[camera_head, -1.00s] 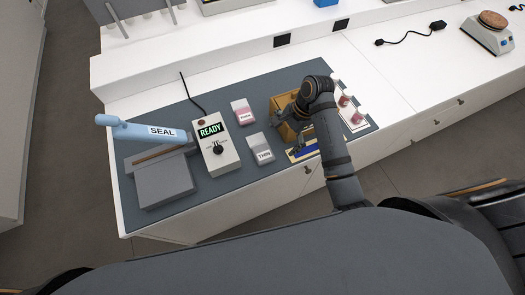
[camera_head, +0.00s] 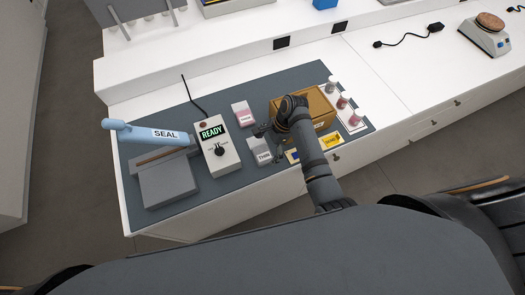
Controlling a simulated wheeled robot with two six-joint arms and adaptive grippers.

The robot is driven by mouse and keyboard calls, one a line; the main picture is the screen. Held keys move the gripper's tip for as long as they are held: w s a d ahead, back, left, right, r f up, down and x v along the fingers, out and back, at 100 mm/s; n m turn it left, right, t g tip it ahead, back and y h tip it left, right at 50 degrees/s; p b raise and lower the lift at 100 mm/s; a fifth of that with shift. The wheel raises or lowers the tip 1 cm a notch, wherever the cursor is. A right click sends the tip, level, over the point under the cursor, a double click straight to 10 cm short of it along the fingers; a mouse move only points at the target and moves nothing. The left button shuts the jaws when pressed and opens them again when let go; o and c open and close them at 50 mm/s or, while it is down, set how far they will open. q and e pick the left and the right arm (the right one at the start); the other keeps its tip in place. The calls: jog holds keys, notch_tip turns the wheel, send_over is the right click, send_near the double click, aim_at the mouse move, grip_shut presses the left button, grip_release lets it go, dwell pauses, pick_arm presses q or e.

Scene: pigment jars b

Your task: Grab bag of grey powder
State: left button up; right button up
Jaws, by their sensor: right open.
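The bag of grey powder (camera_head: 260,155) is a small pale grey packet, its label seeming to read THIN. It lies on the dark mat, right of the READY control box. My right gripper (camera_head: 263,132) is open, just above the far edge of this bag in the picture; I cannot tell whether it touches it. A pink and white bag (camera_head: 242,119) lies just behind and to the left of the gripper. My left gripper is out of view.
The sealer (camera_head: 165,185) with its blue SEAL handle and the READY box (camera_head: 217,155) stand at left. A yellow label (camera_head: 333,141) lies near the front edge.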

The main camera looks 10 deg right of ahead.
jog(key=shift+x, duration=0.9)
jog(key=c, duration=1.1)
jog(key=shift+r, duration=0.1)
